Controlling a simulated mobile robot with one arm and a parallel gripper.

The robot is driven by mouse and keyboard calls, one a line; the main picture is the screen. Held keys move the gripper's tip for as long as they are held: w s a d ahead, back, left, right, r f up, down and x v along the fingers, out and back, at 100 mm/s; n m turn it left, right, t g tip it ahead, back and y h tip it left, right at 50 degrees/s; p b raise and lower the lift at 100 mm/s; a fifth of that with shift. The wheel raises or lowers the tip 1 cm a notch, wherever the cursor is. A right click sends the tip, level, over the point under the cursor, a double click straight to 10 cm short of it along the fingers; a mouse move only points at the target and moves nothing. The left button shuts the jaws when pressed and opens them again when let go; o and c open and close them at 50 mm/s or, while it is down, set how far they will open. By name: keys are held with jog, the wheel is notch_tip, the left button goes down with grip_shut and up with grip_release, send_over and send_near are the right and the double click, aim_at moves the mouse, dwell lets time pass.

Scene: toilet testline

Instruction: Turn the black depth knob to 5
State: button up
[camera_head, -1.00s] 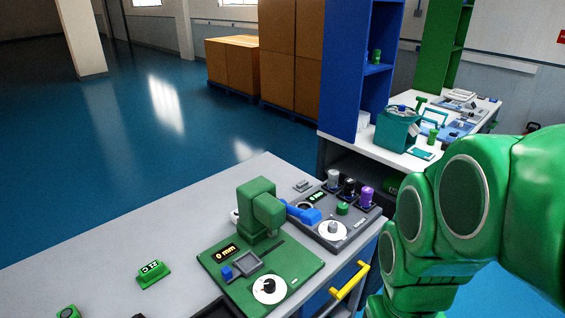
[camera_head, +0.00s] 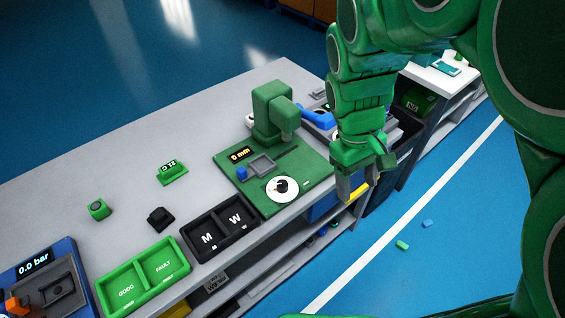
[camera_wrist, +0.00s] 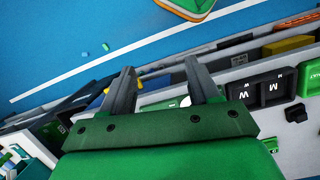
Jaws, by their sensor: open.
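The black depth knob (camera_head: 281,186) sits on a white round dial at the front of the green press station (camera_head: 310,167). The station's display (camera_head: 240,155) reads 0 mm. My gripper (camera_head: 357,197) hangs in front of the bench edge, to the right of the dial and apart from it. In the wrist view my gripper (camera_wrist: 160,80) has its two fingers spread with nothing between them. There the white dial (camera_wrist: 186,101) is only a sliver beside one finger, and the knob cannot be made out.
A black M/W tray (camera_head: 222,228), a green GOOD/FAULT tray (camera_head: 143,273) and a 0.0 bar unit (camera_head: 40,270) stand along the bench's front. A yellow handle (camera_head: 357,190) is beside my gripper. Two small pieces lie on the blue floor. The bench's back left is clear.

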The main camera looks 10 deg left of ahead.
jog(key=w+a+f+n+h, duration=0.1)
jog(key=w+a+f+n, duration=0.5)
jog(key=w+a, duration=0.3)
jog(key=n+t+h, duration=0.1)
jog(key=n+t, duration=0.1)
jog(key=n, duration=0.3)
send_near(282, 183)
jog(key=f, duration=0.1)
jog(key=shift+x, duration=3.85)
jog(key=shift+d+r, duration=0.1)
jog(key=shift+d, duration=0.05)
jog(key=c, duration=1)
